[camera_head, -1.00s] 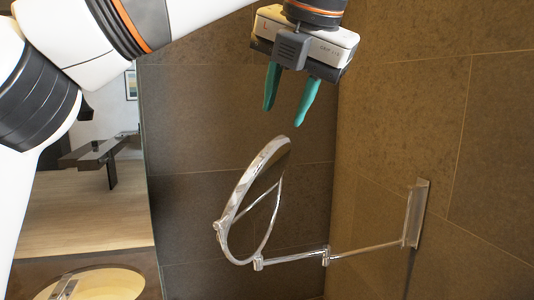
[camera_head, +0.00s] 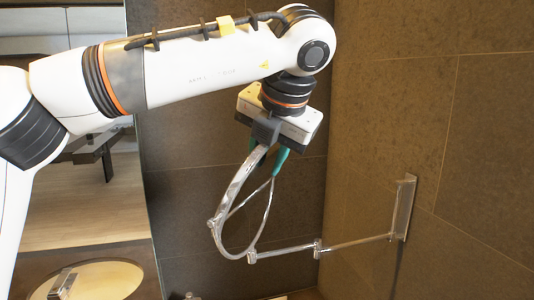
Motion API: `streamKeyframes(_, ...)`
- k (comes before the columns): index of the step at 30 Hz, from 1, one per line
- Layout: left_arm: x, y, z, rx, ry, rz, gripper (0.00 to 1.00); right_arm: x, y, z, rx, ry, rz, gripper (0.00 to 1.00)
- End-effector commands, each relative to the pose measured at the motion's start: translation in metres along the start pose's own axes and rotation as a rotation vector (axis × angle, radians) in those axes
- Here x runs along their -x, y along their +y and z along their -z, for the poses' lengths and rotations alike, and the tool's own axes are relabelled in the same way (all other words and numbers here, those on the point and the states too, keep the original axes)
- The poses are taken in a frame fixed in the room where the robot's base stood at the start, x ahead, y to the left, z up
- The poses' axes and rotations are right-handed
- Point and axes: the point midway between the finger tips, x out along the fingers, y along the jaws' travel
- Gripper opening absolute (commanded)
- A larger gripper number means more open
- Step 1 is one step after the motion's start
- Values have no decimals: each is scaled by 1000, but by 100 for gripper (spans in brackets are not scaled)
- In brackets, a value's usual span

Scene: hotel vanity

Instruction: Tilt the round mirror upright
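The round mirror (camera_head: 228,196) has a chrome rim and is seen nearly edge-on, tilted, with its top leaning right. It hangs on a chrome folding arm (camera_head: 285,250) fixed to the right wall. My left gripper (camera_head: 272,162) points down at the mirror's upper edge, with its teal fingers beside the rim. The fingers look apart; the rim hides part of one finger, and the gripper hides the mirror's top. I cannot tell whether they touch the rim. My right gripper is out of view.
The wall bracket (camera_head: 404,207) is on the tiled right wall (camera_head: 460,150). A round basin (camera_head: 105,280) with a tap (camera_head: 62,286) is at the lower left. The space right of the gripper, above the folding arm, is clear.

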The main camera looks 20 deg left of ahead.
Motion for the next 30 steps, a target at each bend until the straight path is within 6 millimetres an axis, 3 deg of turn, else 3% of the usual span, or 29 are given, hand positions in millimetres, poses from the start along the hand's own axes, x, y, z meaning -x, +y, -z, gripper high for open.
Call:
streamKeyframes(1, 0, 0, 0, 0, -1, 0, 25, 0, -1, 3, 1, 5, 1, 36)
streamKeyframes(6, 0, 0, 0, 0, -1, 0, 0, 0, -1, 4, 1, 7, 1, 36)
streamKeyframes(14, -1, -1, 0, 8, -1, -19, 0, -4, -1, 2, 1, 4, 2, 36)
streamKeyframes(21, -8, -15, -3, 99, -2, -239, 0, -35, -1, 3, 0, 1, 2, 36)
streamKeyframes(30, -5, -26, -2, 155, 1, -376, 0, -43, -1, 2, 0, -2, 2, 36)
